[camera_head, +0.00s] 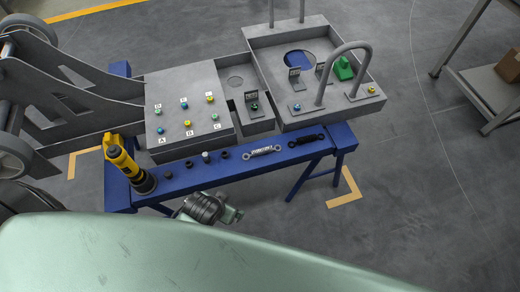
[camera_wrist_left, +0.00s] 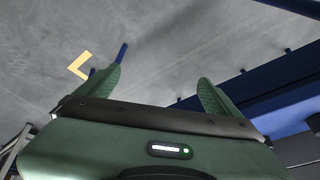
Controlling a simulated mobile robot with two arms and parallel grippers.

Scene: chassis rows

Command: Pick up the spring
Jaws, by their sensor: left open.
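The spring (camera_head: 262,150), a pale coil with an eye at each end, lies on the front ledge of the blue bench in the head view. A dark damper-like part (camera_head: 306,140) lies just to its right. My left gripper (camera_head: 237,213) is below and left of the spring, in front of the bench edge and apart from the spring. In the left wrist view its two green fingers (camera_wrist_left: 160,85) stand wide apart with nothing between them. The spring does not show in that view. My right gripper is not in view.
The blue bench (camera_head: 205,180) bears a yellow power tool (camera_head: 122,163), several small dark parts and grey panels with coloured knobs (camera_head: 190,95). A tall grey handle (camera_head: 335,75) rises at right. Grey floor is clear right of the bench; a shelf (camera_head: 490,95) stands beyond.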

